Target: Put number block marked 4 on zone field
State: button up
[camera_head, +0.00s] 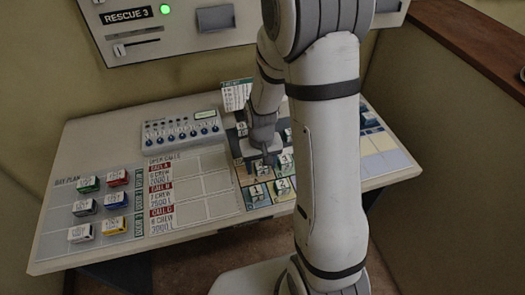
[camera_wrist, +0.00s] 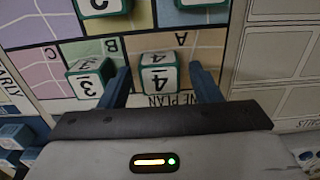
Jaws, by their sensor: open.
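The number block marked 4 (camera_wrist: 158,76), white and green, sits on the zone plan in field A (camera_wrist: 181,40), between the two fingers of my gripper (camera_wrist: 160,84) in the wrist view. The fingers are open, with a gap on each side of the block. In the head view my gripper (camera_head: 261,150) points down over the zone plan (camera_head: 252,178), and I cannot make out the 4 there.
A block marked 3 (camera_wrist: 90,76) stands just left of my left finger. Two more blocks (camera_wrist: 103,6) (camera_wrist: 189,4) are cut off at the top edge. A grey switch box (camera_head: 181,130) and several coloured blocks on the day plan (camera_head: 64,205) stand left.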

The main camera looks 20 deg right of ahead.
aim_at(261, 165)
notch_tip(261, 165, up, 11)
jog(key=s+r+t, duration=0.3)
jog(key=s+r, duration=0.8)
jog(key=s, duration=0.3)
jog(key=shift+s+d, duration=0.15)
jog(key=shift+d, duration=0.1)
